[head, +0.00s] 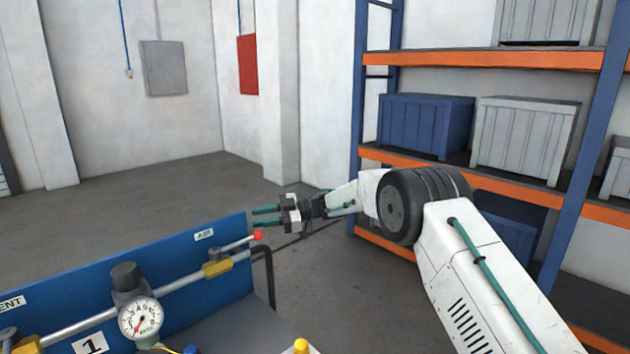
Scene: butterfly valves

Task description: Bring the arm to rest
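My white arm reaches in from the lower right of the head view, bent at a dark round joint. My gripper (253,217) points left, with its two teal fingers apart and nothing between them. In the picture it is just above a red-tipped lever (238,243) at the right end of the blue valve panel (120,265). A gap in depth between the fingers and the lever cannot be judged.
The panel carries a pipe, a brass valve (217,268) and a round gauge (140,318). A yellow knob (301,346) shows at the bottom edge. A blue-and-orange rack (480,61) with crates stands behind my arm. Floor beyond the panel is clear.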

